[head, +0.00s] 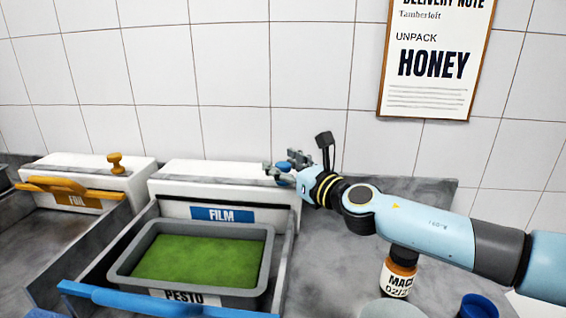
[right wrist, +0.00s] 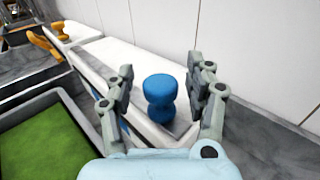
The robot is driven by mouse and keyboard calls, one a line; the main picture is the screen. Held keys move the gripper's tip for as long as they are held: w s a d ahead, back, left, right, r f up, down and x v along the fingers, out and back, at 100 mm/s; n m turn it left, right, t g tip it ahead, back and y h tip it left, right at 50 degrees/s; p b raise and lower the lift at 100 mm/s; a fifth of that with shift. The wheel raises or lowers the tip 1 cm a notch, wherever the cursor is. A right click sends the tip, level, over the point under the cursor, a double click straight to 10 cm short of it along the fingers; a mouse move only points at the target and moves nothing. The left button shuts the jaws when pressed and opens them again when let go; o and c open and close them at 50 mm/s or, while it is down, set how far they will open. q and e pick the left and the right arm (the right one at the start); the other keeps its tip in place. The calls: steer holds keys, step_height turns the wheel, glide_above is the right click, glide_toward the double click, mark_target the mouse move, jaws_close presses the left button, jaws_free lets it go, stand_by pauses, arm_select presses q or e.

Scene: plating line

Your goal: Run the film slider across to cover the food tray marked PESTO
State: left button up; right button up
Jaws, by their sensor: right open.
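The grey food tray (head: 272,245) marked PESTO holds green food. It sits in a bay in front of a white dispenser with a blue FILM label (head: 221,214). The tray's top is uncovered. A blue slider knob (right wrist: 160,88) stands upright on top of the dispenser, and a bit of it shows in the head view (head: 284,166). My right gripper (head: 278,168) is at the dispenser's right end. In the right wrist view, its open fingers (right wrist: 162,85) stand on either side of the knob, with gaps visible. My left gripper is not in view.
A FOIL dispenser (head: 85,172) with an orange knob (head: 115,163) and bar stands left. A blue bar (head: 130,300) crosses the bay's front. A MACE jar (head: 398,272) and a blue lid (head: 479,305) are under and near my right arm. A tiled wall is behind.

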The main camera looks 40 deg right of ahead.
steer(key=c, duration=1.1)
steer(key=shift+w+f, duration=0.1)
jaws_close()
